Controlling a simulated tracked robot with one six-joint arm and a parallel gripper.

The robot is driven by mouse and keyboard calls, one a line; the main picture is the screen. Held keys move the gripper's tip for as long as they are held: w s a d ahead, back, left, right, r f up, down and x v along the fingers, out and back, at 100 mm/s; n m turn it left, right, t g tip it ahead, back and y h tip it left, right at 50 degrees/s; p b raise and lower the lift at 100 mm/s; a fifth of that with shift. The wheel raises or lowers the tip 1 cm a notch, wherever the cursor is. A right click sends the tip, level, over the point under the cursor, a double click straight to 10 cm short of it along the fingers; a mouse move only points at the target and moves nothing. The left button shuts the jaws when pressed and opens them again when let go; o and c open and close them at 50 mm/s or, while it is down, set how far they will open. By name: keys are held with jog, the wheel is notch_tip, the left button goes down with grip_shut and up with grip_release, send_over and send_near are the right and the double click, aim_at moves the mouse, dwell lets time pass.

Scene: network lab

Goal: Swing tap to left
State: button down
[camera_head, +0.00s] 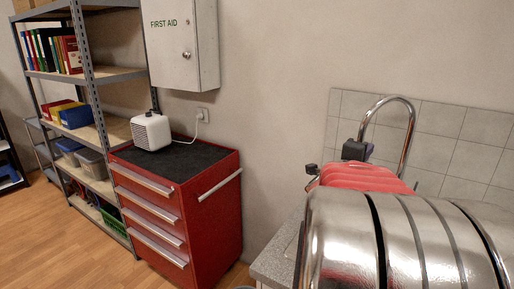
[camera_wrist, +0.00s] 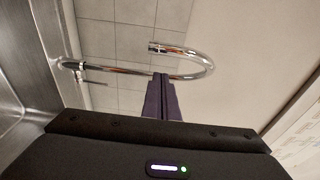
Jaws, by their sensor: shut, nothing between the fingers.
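The chrome tap (camera_head: 410,128) rises in a tall hooked arch in front of the tiled wall in the head view, its spout curving down to the left behind my gripper (camera_head: 357,150). In the wrist view the tap (camera_wrist: 205,63) lies across the picture. Its base is at the left, its bend at the right, and its open spout end at upper middle. My gripper (camera_wrist: 162,77) shows there with its dark fingers together and empty. The fingertips overlap the tap's long pipe in the picture; I cannot tell whether they touch it. My arm hides the tap's foot in the head view.
A steel basin (camera_wrist: 28,70) lies at the left of the wrist view. The speckled counter (camera_head: 274,264) edge shows beside my arm. A red tool cabinet (camera_head: 215,215) carries a white heater (camera_head: 151,131). A first-aid box (camera_head: 178,55) hangs above.

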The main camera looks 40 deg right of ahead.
jog(key=shift+w+d, duration=0.45)
jog(key=shift+w, duration=0.3)
jog(key=shift+w+d, duration=0.45)
jog(key=shift+w, duration=0.3)
jog(key=shift+w+d, duration=0.25)
jog(key=shift+w, duration=0.75)
jog(key=shift+s, duration=0.1)
jog(key=s+a, duration=0.4)
jog(key=a, duration=0.8)
jog(key=shift+a, duration=0.2)
